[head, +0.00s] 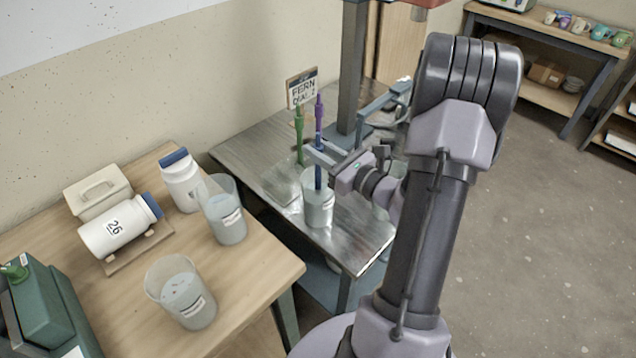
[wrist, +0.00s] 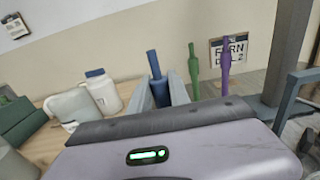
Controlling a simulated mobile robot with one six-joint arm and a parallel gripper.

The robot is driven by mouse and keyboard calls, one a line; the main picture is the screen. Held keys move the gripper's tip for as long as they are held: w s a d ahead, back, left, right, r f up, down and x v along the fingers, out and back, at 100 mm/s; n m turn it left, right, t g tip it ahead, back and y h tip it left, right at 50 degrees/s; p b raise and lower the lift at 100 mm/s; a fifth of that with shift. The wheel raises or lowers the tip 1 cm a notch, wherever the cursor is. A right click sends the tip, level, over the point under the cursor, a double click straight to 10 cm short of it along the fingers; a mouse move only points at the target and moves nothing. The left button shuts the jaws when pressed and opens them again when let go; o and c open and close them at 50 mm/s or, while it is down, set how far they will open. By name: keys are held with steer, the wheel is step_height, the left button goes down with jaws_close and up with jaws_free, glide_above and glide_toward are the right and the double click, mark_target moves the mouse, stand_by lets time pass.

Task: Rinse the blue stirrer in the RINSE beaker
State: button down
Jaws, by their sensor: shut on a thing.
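My gripper (head: 322,154) is shut on the blue stirrer (head: 318,178), which stands about upright. In the wrist view the blue stirrer (wrist: 154,66) rises between the two fingers (wrist: 166,92). In the head view its lower part overlaps the mouth of a translucent beaker (head: 319,210) on the metal table; how deep the tip sits is unclear. Two more labelled beakers stand on the wooden table, one near the back (head: 226,222) and one in front (head: 183,298). The labels are too small to read, so I cannot tell which is RINSE.
A green stirrer (head: 299,135) and a purple stirrer (head: 319,105) stand behind my gripper, by a FERN sign (head: 302,88). White jars (head: 182,182) and a green box (head: 45,310) are on the wooden table (head: 250,270). The metal table (head: 250,150) has some bare room at left.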

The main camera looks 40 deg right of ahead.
step_height(320, 180, down, 2)
steer(key=shift+b, duration=0.5)
steer(key=shift+r, duration=0.25)
steer(key=shift+r+p, duration=1.3)
steer(key=shift+f+b, duration=1.15)
steer(key=shift+f, duration=0.25)
steer(key=shift+r+p, duration=1.1)
steer(key=shift+r, duration=0.25)
